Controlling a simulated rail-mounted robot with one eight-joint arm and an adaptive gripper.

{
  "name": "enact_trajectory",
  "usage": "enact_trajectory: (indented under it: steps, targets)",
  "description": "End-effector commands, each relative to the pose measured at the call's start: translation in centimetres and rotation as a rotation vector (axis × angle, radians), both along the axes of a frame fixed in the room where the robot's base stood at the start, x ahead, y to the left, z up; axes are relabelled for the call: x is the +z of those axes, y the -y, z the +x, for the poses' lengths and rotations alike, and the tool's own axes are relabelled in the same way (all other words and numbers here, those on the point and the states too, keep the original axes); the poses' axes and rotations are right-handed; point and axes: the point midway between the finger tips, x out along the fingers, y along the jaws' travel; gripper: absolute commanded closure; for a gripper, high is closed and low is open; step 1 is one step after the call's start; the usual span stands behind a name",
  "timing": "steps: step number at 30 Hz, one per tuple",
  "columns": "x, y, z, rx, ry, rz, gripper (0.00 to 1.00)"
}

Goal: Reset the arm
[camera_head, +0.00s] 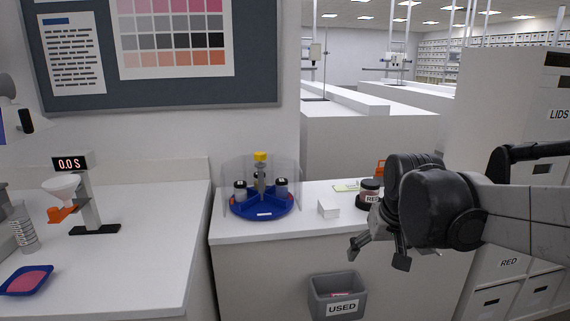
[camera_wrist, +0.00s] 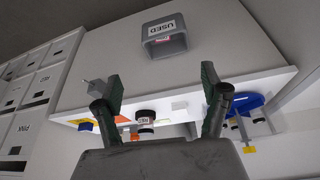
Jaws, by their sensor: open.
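My gripper (camera_head: 378,254) is in front of the right part of the counter in the head view, at the end of my arm reaching in from the right. Its fingers are apart with nothing between them. In the wrist view my gripper (camera_wrist: 162,88) shows two dark green-grey fingers spread wide, and the counter appears upside down beyond them. A jar labelled RED (camera_head: 370,190) stands on the counter just behind my wrist, partly hidden by it. Jars also show between the fingers in the wrist view (camera_wrist: 146,117), beyond the fingertips.
A blue turntable (camera_head: 262,209) with jars and a clear guard stands on the counter. A white block (camera_head: 328,208) lies right of it. A grey USED bin (camera_head: 336,296) is below the counter's front. A funnel stand (camera_head: 92,205) and blue tray (camera_head: 27,281) are left.

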Motion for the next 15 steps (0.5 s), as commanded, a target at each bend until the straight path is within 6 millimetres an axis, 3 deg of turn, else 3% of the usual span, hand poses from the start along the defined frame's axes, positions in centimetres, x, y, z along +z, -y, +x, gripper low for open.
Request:
enact_trajectory:
  steps: [6,15]
  targets:
    - [1.4,0.0,-5.7,-0.004,0.061,0.002,0.23]
    - [1.2,0.0,-12.6,-0.011,0.146,0.004,0.23]
